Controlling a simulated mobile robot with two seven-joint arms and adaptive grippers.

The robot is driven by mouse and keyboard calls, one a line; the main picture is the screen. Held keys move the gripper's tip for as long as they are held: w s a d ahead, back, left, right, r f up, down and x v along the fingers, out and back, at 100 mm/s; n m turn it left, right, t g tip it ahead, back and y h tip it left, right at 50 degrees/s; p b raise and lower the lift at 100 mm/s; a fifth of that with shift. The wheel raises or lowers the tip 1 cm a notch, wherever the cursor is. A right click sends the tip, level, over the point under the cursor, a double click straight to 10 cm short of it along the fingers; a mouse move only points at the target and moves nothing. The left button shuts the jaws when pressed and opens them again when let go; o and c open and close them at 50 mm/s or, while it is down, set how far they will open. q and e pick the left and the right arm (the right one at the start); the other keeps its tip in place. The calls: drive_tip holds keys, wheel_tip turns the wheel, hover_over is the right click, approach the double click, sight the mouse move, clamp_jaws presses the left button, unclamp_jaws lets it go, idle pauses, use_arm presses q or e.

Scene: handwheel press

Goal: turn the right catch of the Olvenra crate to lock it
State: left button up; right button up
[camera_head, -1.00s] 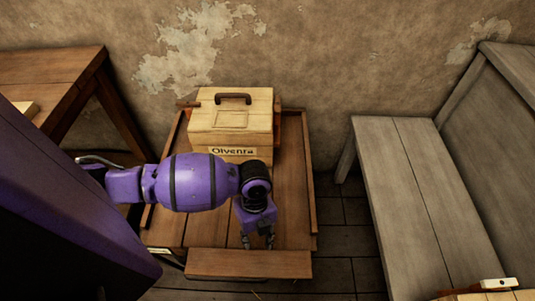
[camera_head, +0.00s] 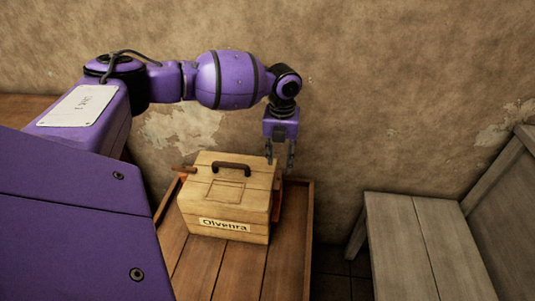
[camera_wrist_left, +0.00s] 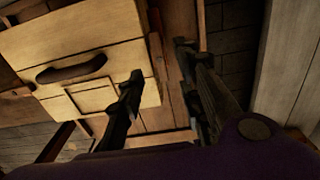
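The Olvenra crate (camera_head: 228,200) is a pale wooden box with a dark handle (camera_head: 232,168) on its lid and a name label on its front. It stands on a brown wooden tray-like top (camera_head: 290,255). An orange-brown piece (camera_head: 276,206) shows along the crate's right side; I cannot tell clearly whether it is the right catch or how it is turned. My left gripper (camera_head: 280,160) points down by the crate's right back corner. My right gripper is out of view.
A reddish-brown piece (camera_head: 184,170) sticks out at the crate's left. A grey wooden bench (camera_head: 415,245) stands to the right, across a dark floor gap. The plastered wall (camera_head: 400,90) is close behind. The top's front part is clear.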

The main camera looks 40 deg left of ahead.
sight(278, 179)
use_arm(q)
drive_tip(key=f, duration=0.3)
drive_tip(key=shift+s+f, duration=0.4)
wheel_tip(278, 179, down, 2)
drive_tip(key=shift+f, duration=0.15)
drive_tip(key=shift+w+f, duration=0.1)
drive_tip(key=shift+f, duration=0.5)
drive_tip(key=c, duration=0.8)
clamp_jaws()
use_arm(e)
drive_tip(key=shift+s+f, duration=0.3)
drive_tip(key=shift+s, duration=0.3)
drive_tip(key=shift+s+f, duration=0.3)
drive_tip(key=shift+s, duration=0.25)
